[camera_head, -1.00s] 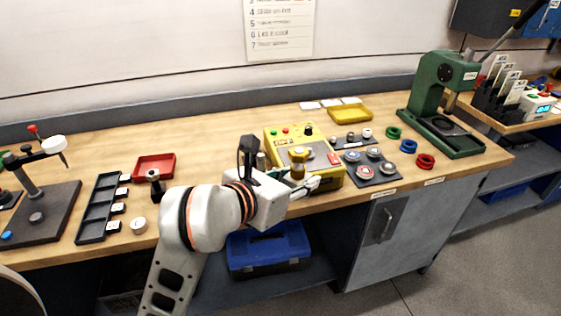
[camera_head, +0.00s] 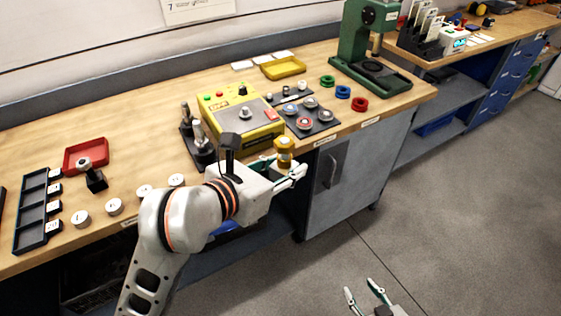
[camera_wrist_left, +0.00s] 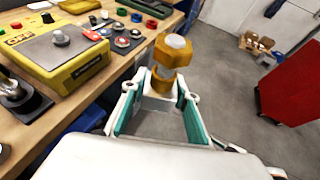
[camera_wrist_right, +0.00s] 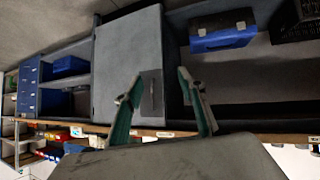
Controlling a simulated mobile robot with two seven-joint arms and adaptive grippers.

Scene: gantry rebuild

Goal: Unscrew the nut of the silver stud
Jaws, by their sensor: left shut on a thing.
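My left gripper (camera_head: 292,172) is shut on a gold-coloured piece and holds it upright, just off the bench's front edge. In the left wrist view a gold hex nut (camera_wrist_left: 172,52) sits at the top, with a silver stud end (camera_wrist_left: 175,41) showing through it. A gold lower part (camera_wrist_left: 163,79) is between the fingers. The nut also shows in the head view (camera_head: 284,145). How far the nut is threaded cannot be told. My right gripper (camera_head: 362,294) is open and empty above the floor, low in the head view; its spread fingers also show in the right wrist view (camera_wrist_right: 158,95).
A yellow box (camera_head: 240,122) with a silver knob stands on the bench behind the left gripper. Dark stands (camera_head: 203,150) are left of it. A dark mat (camera_head: 312,128) with round parts and a green press (camera_head: 370,50) are to the right. The floor in front is clear.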

